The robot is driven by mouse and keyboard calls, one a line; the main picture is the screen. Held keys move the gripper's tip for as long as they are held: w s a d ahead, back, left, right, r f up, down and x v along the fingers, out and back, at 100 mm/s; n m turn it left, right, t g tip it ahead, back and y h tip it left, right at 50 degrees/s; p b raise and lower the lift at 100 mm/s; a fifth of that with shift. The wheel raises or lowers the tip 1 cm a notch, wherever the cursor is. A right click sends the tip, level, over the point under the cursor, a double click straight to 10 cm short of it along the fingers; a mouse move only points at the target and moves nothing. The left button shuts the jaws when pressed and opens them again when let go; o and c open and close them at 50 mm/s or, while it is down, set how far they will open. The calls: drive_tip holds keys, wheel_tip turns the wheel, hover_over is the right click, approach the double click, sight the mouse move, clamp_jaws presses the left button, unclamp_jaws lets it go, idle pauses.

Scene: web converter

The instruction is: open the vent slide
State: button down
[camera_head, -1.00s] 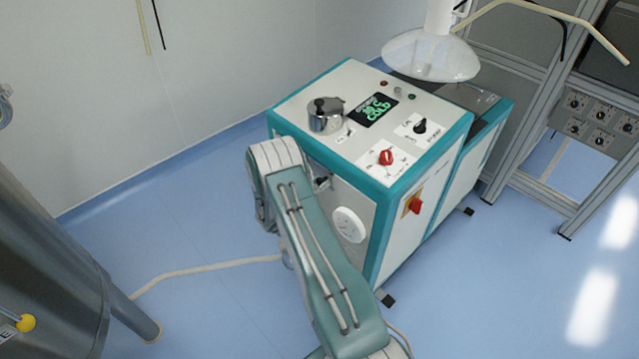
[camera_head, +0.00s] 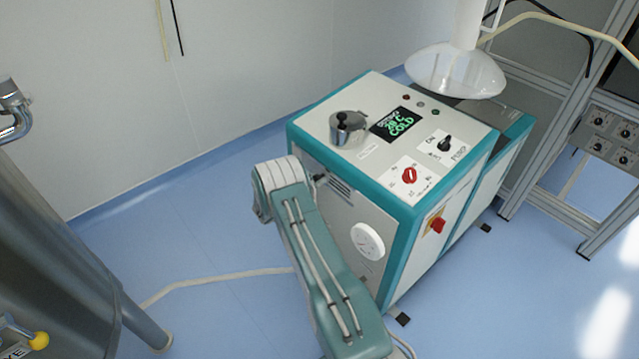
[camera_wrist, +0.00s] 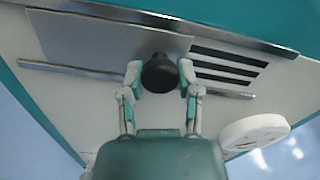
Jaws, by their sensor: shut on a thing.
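The vent slide (camera_wrist: 95,42) is a flat grey plate between two metal rails on the machine's front, with a black knob (camera_wrist: 159,72) near its right end. Several dark vent slots (camera_wrist: 228,66) lie uncovered to the right of the knob in the wrist view. My gripper (camera_wrist: 160,78) has one pale finger on each side of the knob and is shut on it. In the head view the knob (camera_head: 320,180) and slots (camera_head: 341,189) show just right of my arm's end. My fingers are hidden there.
The machine (camera_head: 400,150) has a white top with a steel pot (camera_head: 348,134), a lit display and knobs. A round white dial (camera_head: 367,241) sits on its front, right of the slots. A steel tank (camera_head: 50,240) stands at the left.

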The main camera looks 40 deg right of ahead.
drive_tip(key=shift+w+a, duration=0.15)
drive_tip(key=shift+w, duration=1.15)
drive_tip(key=shift+c, duration=1.5)
unclamp_jaws()
drive_tip(key=a, duration=1.2)
drive_tip(key=shift+s, duration=0.4)
